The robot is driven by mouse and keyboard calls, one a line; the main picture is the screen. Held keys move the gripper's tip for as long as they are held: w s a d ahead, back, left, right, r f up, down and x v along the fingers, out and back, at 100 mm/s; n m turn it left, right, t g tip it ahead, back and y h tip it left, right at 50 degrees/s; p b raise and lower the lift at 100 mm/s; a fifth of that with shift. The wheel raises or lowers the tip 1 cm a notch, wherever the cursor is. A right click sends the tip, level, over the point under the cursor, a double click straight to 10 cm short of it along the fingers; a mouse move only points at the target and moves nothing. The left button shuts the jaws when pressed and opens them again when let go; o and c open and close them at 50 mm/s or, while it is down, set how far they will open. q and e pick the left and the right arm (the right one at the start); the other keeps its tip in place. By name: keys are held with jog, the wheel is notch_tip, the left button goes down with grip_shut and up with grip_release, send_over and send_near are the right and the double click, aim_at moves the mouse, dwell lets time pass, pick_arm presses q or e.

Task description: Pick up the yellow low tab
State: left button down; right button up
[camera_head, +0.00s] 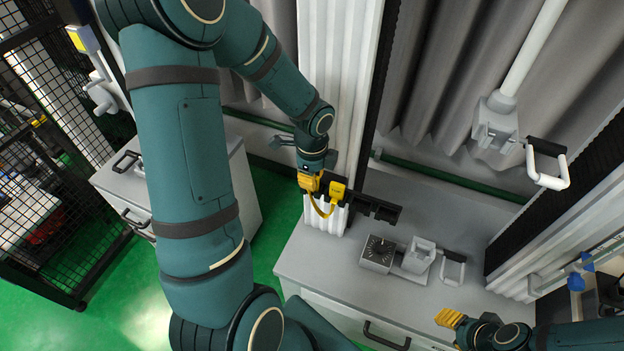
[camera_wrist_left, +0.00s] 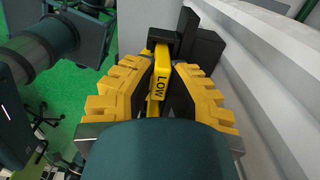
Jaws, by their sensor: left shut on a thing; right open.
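The yellow low tab (camera_wrist_left: 161,82), marked "LOW", stands between the yellow ribbed fingers of my left gripper in the left wrist view. My left gripper (camera_head: 322,187) is shut on the tab, beside the white ribbed column. A thin yellow strip hangs below the fingers in the head view, but the lettering cannot be read there. The tab's far end lies against a black bracket (camera_wrist_left: 203,42); whether they are joined I cannot tell. My right gripper (camera_head: 451,319) is open at the lower right of the head view, apart from the tab.
A grey cabinet (camera_head: 310,262) stands below, with a slotted grey block (camera_head: 378,254) and a handled fixture (camera_head: 420,255) on top. The white ribbed column (camera_head: 338,75) rises close to my left gripper. A black mesh fence (camera_head: 60,130) stands at the left.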

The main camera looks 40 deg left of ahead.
pick_arm(q)
notch_tip(320, 180, up, 10)
jog(key=shift+f+p, duration=0.1)
jog(key=shift+p, duration=0.45)
pick_arm(e)
jog(key=shift+r, duration=0.65)
pick_arm(q)
jog(key=shift+r, duration=0.2)
pick_arm(e)
jog(key=shift+r, duration=0.2)
pick_arm(q)
jog(key=shift+a, duration=0.1)
